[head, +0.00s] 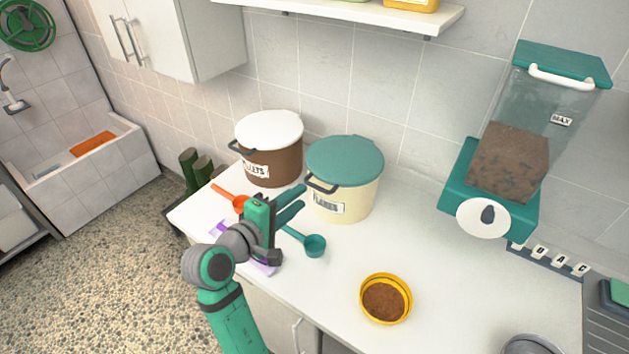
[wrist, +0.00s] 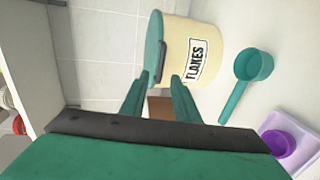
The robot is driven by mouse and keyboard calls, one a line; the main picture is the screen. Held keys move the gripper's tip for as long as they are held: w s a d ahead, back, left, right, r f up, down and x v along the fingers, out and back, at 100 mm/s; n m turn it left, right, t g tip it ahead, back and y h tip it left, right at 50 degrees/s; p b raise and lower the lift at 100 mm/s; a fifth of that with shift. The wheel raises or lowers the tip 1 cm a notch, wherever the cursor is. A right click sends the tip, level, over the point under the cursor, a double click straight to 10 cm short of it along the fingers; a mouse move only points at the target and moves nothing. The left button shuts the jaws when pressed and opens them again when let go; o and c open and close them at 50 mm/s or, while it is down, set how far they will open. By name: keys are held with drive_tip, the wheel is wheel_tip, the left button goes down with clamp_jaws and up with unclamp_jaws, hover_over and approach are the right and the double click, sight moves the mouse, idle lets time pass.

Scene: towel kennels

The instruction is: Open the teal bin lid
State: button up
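The cream bin (head: 345,200) labelled FLAKES stands on the white counter with its teal lid (head: 345,158) shut on top. A dark handle (head: 321,186) sticks out from the lid's front left edge. My gripper (head: 303,194) is open, its fingers just short of that handle. In the wrist view the bin (wrist: 190,50) appears sideways, with the lid (wrist: 153,42) at its left. The handle (wrist: 162,62) shows ahead of the gap between my fingertips (wrist: 162,80); I see no contact.
A brown bin with a white lid (head: 273,130) stands left of the cream bin. A teal scoop (head: 314,245) and an orange scoop (head: 240,203) lie near my gripper. A yellow bowl (head: 386,298) sits in front; a food dispenser (head: 510,150) stands right.

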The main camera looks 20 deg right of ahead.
sight(316, 185)
drive_tip(key=x, duration=0.8)
drive_tip(key=shift+d+f, duration=0.1)
drive_tip(key=shift+d, duration=0.2)
clamp_jaws()
